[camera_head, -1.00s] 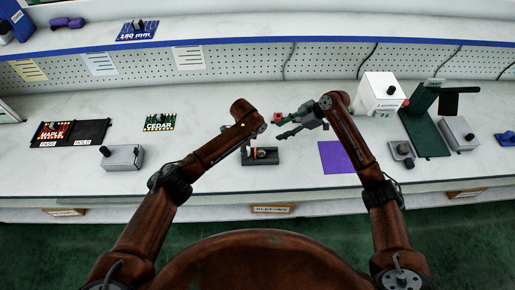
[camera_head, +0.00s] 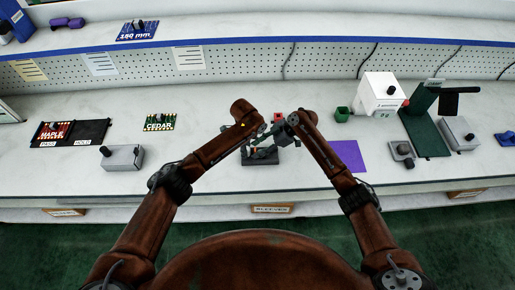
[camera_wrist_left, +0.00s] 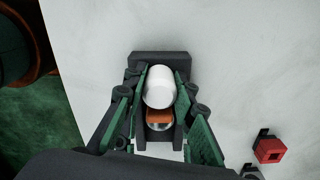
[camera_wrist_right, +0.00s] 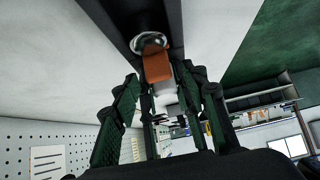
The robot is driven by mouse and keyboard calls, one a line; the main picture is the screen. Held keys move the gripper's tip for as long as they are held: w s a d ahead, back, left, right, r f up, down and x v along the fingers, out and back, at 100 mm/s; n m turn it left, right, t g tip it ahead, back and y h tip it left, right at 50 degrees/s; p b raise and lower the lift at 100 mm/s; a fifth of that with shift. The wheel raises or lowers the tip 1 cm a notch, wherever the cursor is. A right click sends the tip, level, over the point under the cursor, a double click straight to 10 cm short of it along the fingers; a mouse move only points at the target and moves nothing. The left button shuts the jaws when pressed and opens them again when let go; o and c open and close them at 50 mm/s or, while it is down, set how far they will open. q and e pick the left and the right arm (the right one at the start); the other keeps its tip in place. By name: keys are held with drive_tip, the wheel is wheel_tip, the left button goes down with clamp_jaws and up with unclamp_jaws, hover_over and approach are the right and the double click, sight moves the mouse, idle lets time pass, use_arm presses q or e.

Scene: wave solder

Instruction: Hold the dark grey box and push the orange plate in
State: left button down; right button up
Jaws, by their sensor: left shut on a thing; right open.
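The dark grey box (camera_head: 260,160) stands on the bench in front of me. In the left wrist view it is a dark frame (camera_wrist_left: 162,58) with a white rounded part (camera_wrist_left: 158,86) and the orange plate (camera_wrist_left: 159,117) between its sides. My left gripper (camera_wrist_left: 160,105) is shut on the box, with fingers along both sides. The orange plate (camera_wrist_right: 156,62) is also close up in the right wrist view. My right gripper (camera_wrist_right: 160,95) is open, its fingers spread either side of the plate's line; I cannot tell whether it touches. The arms partly hide the box in the head view.
A small red block (camera_head: 278,117) lies just behind the box. A purple sheet (camera_head: 349,156) lies to the right, with a green cup (camera_head: 342,114) and a white box (camera_head: 380,94) behind it. A grey box (camera_head: 122,158) stands at left.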

drive_tip(key=shift+c, duration=0.3)
clamp_jaws()
idle(0.3)
